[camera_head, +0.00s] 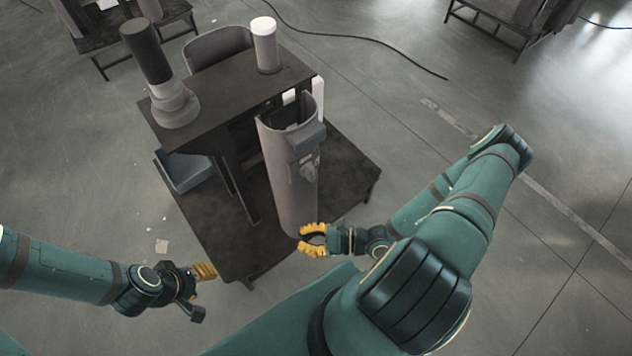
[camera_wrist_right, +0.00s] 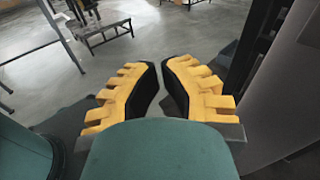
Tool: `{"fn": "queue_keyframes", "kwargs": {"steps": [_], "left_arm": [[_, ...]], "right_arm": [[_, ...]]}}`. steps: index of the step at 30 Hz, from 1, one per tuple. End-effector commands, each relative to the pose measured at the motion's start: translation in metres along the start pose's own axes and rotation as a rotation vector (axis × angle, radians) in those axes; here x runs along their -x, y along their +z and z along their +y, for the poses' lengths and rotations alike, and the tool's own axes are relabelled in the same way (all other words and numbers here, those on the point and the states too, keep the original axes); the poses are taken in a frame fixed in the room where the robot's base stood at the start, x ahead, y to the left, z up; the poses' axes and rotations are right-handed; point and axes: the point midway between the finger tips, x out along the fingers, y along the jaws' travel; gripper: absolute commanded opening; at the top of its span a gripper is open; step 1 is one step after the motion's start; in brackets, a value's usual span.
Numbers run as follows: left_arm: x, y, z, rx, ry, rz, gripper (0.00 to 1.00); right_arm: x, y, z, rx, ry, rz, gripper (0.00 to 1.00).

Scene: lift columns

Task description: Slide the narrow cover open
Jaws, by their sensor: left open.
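A tall, narrow, curved mauve-grey cover (camera_head: 288,185) stands upright at the front of the dark column unit in the head view. A grey bracket with a handle-like part (camera_head: 308,167) sits on its right side. My right gripper (camera_head: 302,240) is at the foot of this cover. In the right wrist view its yellow fingers (camera_wrist_right: 161,75) nearly meet at the tips, with nothing visible between them. A large grey surface, probably the cover, fills the right of that view. My left gripper (camera_head: 203,285) is open and empty, low on the left, apart from the unit.
The cover stands on a dark base plate (camera_head: 345,165). Behind it is a dark raised top (camera_head: 222,88) bearing a dark-and-grey cylinder (camera_head: 150,60) and a white-capped cylinder (camera_head: 265,45). A cable (camera_head: 370,48) lies on the floor behind.

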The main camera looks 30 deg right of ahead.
Motion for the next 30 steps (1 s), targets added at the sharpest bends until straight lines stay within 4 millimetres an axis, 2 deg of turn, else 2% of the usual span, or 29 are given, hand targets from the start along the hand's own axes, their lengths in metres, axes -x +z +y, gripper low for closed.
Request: {"fn": "queue_keyframes", "kwargs": {"steps": [3,6,9,13,16,20,30], "left_arm": [[-0.003,0.001,-0.001,-0.001,0.0,-0.001,0.48],[-0.004,0.001,-0.002,-0.001,0.0,-0.001,0.48],[-0.005,0.001,-0.002,-0.001,0.0,-0.002,0.48],[-0.005,0.001,-0.002,-0.001,0.0,-0.002,0.48],[-0.006,0.001,-0.002,-0.001,0.0,-0.002,0.48],[-0.008,0.001,-0.003,-0.001,0.0,-0.001,0.48],[-0.019,0.0,-0.007,-0.002,0.0,0.004,0.48]], "right_arm": [[0.031,-0.018,-0.041,-0.067,-0.328,-0.037,0.0],[0.062,-0.032,-0.066,-0.092,-0.557,-0.047,0.0],[0.088,-0.043,-0.081,-0.103,-0.718,-0.044,0.0],[0.105,-0.05,-0.089,-0.107,-0.82,-0.039,0.0],[0.106,-0.051,-0.093,-0.106,-0.838,-0.038,0.0],[0.094,-0.051,-0.104,-0.107,-0.833,-0.04,0.0],[0.049,-0.053,-0.152,-0.106,-0.83,-0.04,0.0]]}}
